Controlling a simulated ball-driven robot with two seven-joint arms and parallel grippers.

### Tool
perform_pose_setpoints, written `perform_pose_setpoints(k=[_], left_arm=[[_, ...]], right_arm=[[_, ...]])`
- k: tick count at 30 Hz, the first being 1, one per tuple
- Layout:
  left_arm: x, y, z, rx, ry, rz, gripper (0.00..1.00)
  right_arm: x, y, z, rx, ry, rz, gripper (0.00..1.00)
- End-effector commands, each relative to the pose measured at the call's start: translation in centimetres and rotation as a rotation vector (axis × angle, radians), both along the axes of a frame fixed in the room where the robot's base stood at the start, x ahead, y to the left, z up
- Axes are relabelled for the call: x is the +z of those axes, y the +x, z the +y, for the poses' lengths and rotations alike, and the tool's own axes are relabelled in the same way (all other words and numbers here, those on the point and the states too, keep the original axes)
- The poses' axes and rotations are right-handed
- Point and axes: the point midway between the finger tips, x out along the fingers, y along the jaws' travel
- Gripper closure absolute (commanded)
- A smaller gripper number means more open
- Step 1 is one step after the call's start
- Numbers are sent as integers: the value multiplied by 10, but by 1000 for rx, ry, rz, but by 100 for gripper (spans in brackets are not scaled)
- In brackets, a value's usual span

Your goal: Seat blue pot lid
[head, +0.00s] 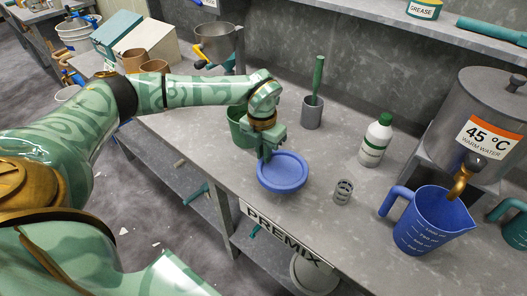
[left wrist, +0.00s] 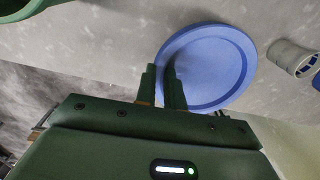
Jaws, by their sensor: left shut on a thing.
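The round blue lid (head: 285,176) is above or on the grey bench near its front edge, with its broad face up; I cannot tell whether it is clear of the surface. My left gripper (head: 265,156) reaches down to the lid's far left edge and is shut on its rim. The left wrist view shows both fingers (left wrist: 166,75) close together at the edge of the lid (left wrist: 215,68). A green pot (head: 238,128) stands behind the gripper, partly hidden by it. My right gripper does not show.
A grey cup with a green handle (head: 312,110), a white bottle with a green cap (head: 376,142) and a small slotted grey cylinder (head: 342,192) stand near the lid. A blue jug (head: 428,222) stands under the warm-water tank's tap (head: 463,180). Bench between lid and bottle is clear.

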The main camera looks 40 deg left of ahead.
Motion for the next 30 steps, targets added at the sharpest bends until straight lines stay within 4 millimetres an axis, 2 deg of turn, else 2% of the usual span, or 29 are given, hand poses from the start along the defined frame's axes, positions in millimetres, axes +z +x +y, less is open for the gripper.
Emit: perform_pose_setpoints(k=[7,11,30], left_arm=[[0,0,0,-1,0,0,100],[7,0,0,-1,0,-1,100],[69,0,0,-1,0,-1,100]], right_arm=[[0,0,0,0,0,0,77],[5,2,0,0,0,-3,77],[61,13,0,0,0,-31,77]])
